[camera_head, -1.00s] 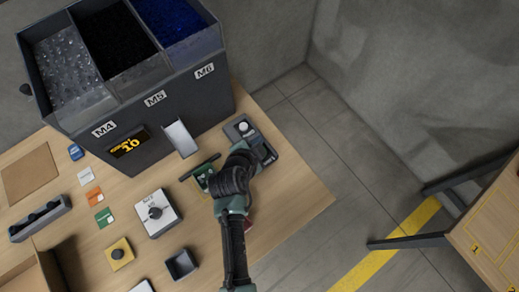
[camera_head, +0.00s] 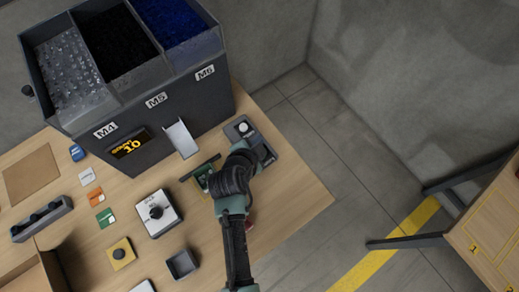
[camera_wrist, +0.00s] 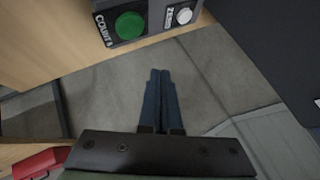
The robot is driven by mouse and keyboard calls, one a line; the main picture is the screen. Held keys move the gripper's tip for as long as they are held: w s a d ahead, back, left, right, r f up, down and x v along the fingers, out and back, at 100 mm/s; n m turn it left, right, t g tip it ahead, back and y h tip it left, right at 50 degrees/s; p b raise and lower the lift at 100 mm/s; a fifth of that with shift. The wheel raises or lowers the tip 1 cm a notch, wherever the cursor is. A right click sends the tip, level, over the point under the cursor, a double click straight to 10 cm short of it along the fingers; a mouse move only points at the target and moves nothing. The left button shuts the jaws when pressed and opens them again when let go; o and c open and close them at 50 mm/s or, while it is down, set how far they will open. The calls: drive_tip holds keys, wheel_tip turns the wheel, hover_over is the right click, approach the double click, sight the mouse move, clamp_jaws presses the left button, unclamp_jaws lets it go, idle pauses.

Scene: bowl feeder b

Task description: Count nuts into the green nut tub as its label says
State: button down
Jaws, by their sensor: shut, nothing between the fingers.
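My gripper (camera_wrist: 161,72) is shut and empty in the wrist view, its two dark fingers together over the floor. A counter box (camera_wrist: 145,28) with a green COUNT button (camera_wrist: 129,25) and a white ZERO button (camera_wrist: 183,15) lies beyond the fingertips, apart in the picture. In the head view the box (camera_head: 243,128) is partly hidden by my arm. A green thing (camera_head: 202,178), likely the nut tub, shows beside my wrist, mostly covered; I cannot read its label or see inside. The feeder display (camera_head: 128,146) reads 10. A metal chute (camera_head: 181,138) sticks out of the feeder.
The feeder's bins, labelled M4, M5 and M6 (camera_head: 205,72), stand at the back. A dial box (camera_head: 157,212), a yellow button plate (camera_head: 120,253), a small dark tray (camera_head: 182,264) and coloured cards (camera_head: 105,217) lie left of my arm. The table's right edge is near.

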drive_tip(key=shift+w+r+p, duration=0.1)
drive_tip(key=shift+r+p, duration=0.45)
drive_tip(key=shift+r, duration=0.85)
drive_tip(key=shift+f, duration=0.1)
wheel_tip(320, 180, down, 9)
drive_tip(key=b, duration=0.7)
idle(1.2)
drive_tip(key=shift+f+b, duration=0.25)
drive_tip(key=shift+b, duration=0.4)
drive_tip(key=shift+f+b, duration=0.5)
idle(0.6)
drive_tip(key=shift+r+p, duration=0.65)
drive_tip(key=shift+r, duration=0.2)
